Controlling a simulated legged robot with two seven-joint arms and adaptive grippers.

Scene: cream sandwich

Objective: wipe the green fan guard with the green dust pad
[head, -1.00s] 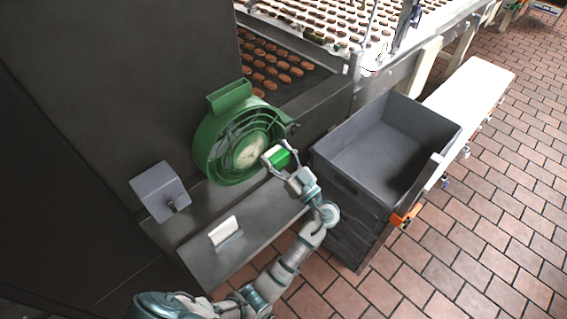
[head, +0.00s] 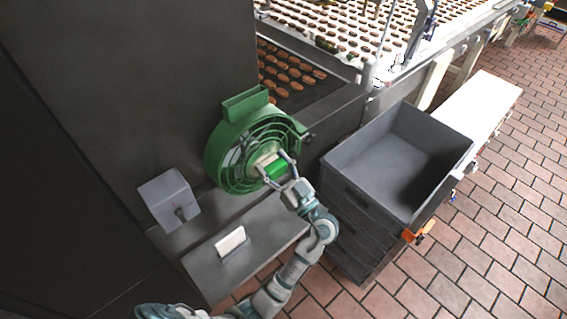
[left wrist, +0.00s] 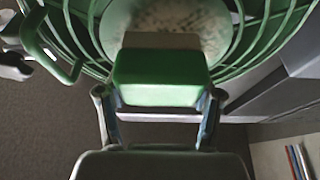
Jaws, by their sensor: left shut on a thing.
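The green fan guard (head: 236,166) is a round cage of rings with a green handle on top, standing on a dark ledge in the head view. Its pale, speckled hub (left wrist: 170,22) shows in the left wrist view. My left gripper (head: 274,173) is shut on the green dust pad (head: 275,167), holding it in front of the guard's middle. In the left wrist view the green pad (left wrist: 160,78) sits between both fingers, its tan far face toward the hub. Whether it touches the guard, I cannot tell. My right gripper is out of view.
A grey box with a knob (head: 169,200) stands left of the guard. A white block (head: 230,241) sits on the lower shelf (head: 205,264). Stacked dark crates (head: 345,190) stand close to the right of my left arm. Conveyors with brown biscuits (head: 290,72) run behind.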

